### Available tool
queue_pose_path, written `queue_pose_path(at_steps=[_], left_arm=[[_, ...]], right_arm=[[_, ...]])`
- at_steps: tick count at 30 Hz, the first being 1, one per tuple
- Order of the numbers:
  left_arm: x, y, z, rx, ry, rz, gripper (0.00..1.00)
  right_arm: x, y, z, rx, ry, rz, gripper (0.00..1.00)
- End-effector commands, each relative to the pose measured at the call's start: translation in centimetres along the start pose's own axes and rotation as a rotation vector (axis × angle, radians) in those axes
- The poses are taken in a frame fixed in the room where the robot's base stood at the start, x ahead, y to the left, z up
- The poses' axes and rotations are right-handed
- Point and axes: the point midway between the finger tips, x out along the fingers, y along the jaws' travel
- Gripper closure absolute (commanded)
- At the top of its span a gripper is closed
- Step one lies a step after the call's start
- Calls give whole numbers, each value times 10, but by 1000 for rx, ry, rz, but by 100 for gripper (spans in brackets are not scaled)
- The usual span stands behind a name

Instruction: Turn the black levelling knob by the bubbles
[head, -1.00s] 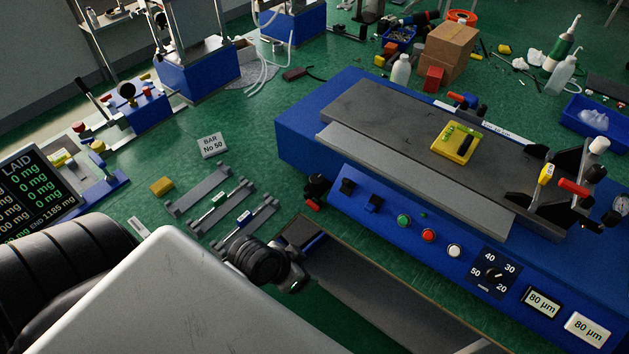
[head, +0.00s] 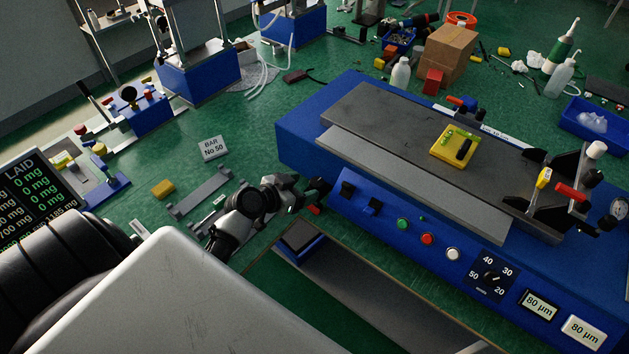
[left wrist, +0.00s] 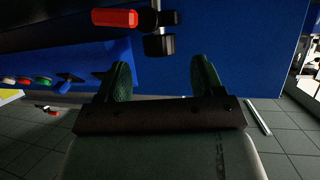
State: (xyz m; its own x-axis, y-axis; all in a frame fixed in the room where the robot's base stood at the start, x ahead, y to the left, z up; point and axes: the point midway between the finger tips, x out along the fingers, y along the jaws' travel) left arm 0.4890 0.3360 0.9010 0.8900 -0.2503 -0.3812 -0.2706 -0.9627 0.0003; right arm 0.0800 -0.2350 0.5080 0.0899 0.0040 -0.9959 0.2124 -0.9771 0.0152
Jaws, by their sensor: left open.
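The yellow level block (head: 447,157) lies on the grey plate of the blue machine, with green bubble vials (head: 457,136) on it. A black knob (left wrist: 159,45) sticks out from the machine's blue side in the left wrist view, beside a red handle (left wrist: 114,18). My left gripper (head: 313,189) is at the machine's left front corner in the head view and largely hides the knob there. In the left wrist view the two green-padded fingers of the gripper (left wrist: 161,72) are apart and empty, with the knob just beyond their tips, roughly between them. My right gripper does not show.
The blue machine (head: 290,146) has buttons, a dial (head: 490,277) and displays along its front. A cardboard box (head: 447,50) stands behind the machine.

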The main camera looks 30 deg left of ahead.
Motion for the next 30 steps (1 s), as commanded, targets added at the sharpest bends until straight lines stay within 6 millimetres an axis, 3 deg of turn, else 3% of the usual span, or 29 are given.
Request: queue_pose_path(at_steps=[3, 9, 20, 30], left_arm=[[21, 0, -2, -3, 2, 0, 33], [42, 0, 0, -1, -1, 0, 33], [48, 0, 1, 1, -2, 0, 33], [47, 0, 1, 1, -2, 0, 82]], right_arm=[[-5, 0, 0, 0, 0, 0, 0], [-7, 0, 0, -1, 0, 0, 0], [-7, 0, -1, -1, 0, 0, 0], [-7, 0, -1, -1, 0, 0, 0]])
